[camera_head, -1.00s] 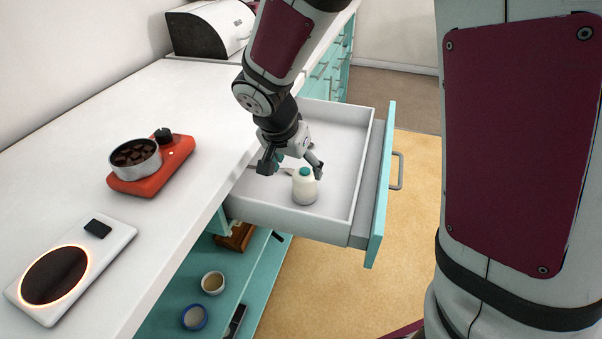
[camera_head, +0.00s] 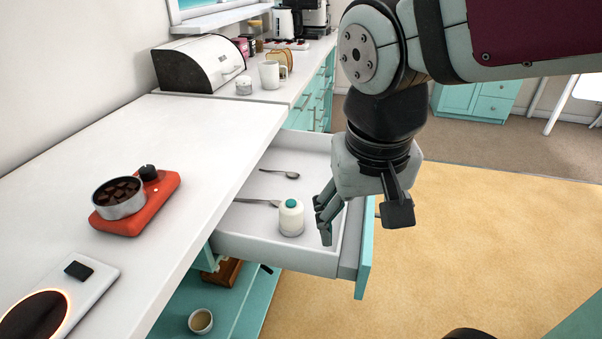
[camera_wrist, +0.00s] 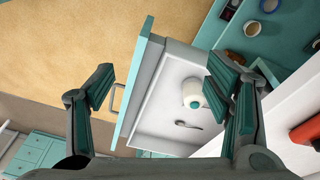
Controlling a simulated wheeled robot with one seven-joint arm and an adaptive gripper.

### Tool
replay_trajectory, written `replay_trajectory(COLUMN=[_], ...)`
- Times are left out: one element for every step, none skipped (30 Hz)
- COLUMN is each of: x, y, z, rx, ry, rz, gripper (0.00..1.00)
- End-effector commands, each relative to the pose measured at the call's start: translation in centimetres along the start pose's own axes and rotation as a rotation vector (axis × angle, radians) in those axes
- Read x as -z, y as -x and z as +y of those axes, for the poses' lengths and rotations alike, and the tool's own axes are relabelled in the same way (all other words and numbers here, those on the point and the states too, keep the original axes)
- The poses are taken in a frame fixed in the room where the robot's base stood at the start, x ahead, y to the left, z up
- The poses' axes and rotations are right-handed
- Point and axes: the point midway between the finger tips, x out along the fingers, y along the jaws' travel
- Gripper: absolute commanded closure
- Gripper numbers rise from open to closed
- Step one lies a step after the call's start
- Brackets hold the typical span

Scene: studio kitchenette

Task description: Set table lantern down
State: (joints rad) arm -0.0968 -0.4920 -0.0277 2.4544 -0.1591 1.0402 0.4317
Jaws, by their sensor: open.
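The table lantern, a small white rounded body with a teal top (camera_head: 291,217), stands upright in the open drawer (camera_head: 262,247), near its front side. It also shows in the wrist view (camera_wrist: 193,93), inside the drawer. My gripper (camera_head: 362,222) is open and empty, to the right of the lantern and above the drawer's front edge, apart from it. In the wrist view both fingers (camera_wrist: 160,88) are spread wide with nothing between them in their grasp.
Two spoon-like utensils lie in the drawer, one (camera_head: 280,173) at the back. The counter (camera_head: 190,130) holds a red burner (camera_head: 150,205) with a pan and a white hot plate (camera_head: 75,290). An open teal shelf (camera_head: 235,305) with a cup (camera_head: 200,321) lies below.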

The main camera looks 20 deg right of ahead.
Motion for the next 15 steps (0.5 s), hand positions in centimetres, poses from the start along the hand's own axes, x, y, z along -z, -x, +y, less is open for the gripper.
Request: replay_trajectory(x=[-1.7,-2.6,-3.8,-4.6,-5.3,-6.2,-6.7,-7.2,-7.7,-7.9,-8.1,-8.3,-8.4,-8.5,-8.5], y=[0.6,0.9,1.1,1.3,1.4,1.5,1.6,1.6,1.7,1.7,1.7,1.7,1.7,1.7,1.7], z=[0.5,0.6,0.7,0.8,0.8,0.8,0.8,0.8,0.8,0.8,0.8,0.8,0.8,0.7,0.7], rx=[0.023,0.035,0.051,0.063,0.073,0.086,0.094,0.101,0.109,0.113,0.116,0.12,0.121,0.122,0.122], ry=[0.039,0.07,0.108,0.135,0.161,0.19,0.21,0.227,0.246,0.256,0.265,0.272,0.276,0.278,0.28], rz=[0.001,-0.004,-0.008,-0.011,-0.012,-0.014,-0.015,-0.016,-0.015,-0.016,-0.016,-0.017,-0.018,-0.018,-0.018], gripper=[0.28,0.28,0.28,0.28,0.28,0.28,0.28,0.28,0.28,0.28,0.28,0.28,0.28,0.28,0.28])
